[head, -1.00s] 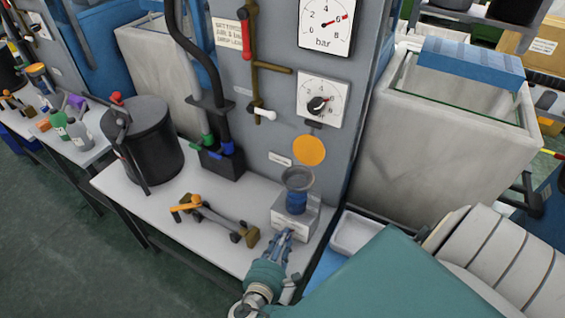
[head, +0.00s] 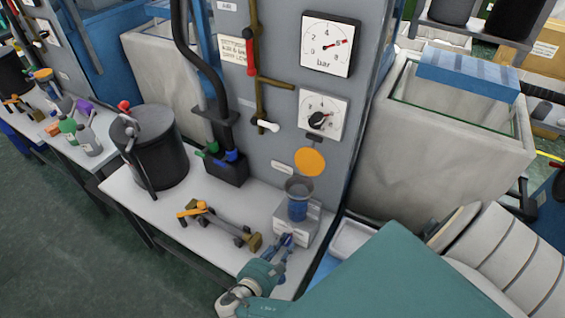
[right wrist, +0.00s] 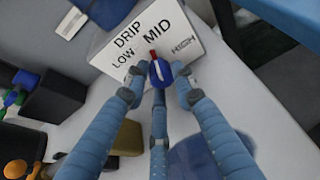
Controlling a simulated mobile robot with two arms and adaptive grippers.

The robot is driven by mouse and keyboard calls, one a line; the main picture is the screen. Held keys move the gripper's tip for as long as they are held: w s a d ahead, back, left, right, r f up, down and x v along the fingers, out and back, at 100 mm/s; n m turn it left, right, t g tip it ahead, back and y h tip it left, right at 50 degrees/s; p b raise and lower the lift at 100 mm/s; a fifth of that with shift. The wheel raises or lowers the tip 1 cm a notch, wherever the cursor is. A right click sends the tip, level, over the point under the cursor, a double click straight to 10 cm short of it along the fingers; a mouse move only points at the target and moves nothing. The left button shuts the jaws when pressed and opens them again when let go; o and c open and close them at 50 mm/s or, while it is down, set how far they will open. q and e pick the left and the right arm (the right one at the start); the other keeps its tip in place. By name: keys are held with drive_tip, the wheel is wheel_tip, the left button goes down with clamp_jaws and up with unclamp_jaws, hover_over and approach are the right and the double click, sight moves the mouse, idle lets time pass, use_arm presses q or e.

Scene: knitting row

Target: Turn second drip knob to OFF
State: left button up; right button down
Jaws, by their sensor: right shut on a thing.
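The drip knob (right wrist: 161,73) is blue with a white pointer line. In the right wrist view it sits on a white plate (right wrist: 125,60) lettered DRIP, LOW, MID and what looks like HIGH. A small red mark shows at the knob's top, towards MID. No OFF lettering is visible. My right gripper (right wrist: 160,84) is shut on the knob, its fingers around it. My left gripper is not in view.
A brass valve piece with an orange handle (head: 194,209) lies on the white bench (head: 165,215) to the left. A black pot (head: 155,155) stands further left. A grey panel (head: 275,80) with gauges rises behind. A white tray (head: 352,238) is right of the drip box.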

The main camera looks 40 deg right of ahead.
drive_tip(key=shift+s+f, duration=0.2)
drive_tip(key=shift+s, duration=0.05)
drive_tip(key=c, duration=1.5)
unclamp_jaws()
drive_tip(key=shift+o, duration=0.2)
drive_tip(key=shift+r, duration=0.1)
drive_tip(key=shift+w, duration=0.1)
drive_tip(key=v, duration=1.2)
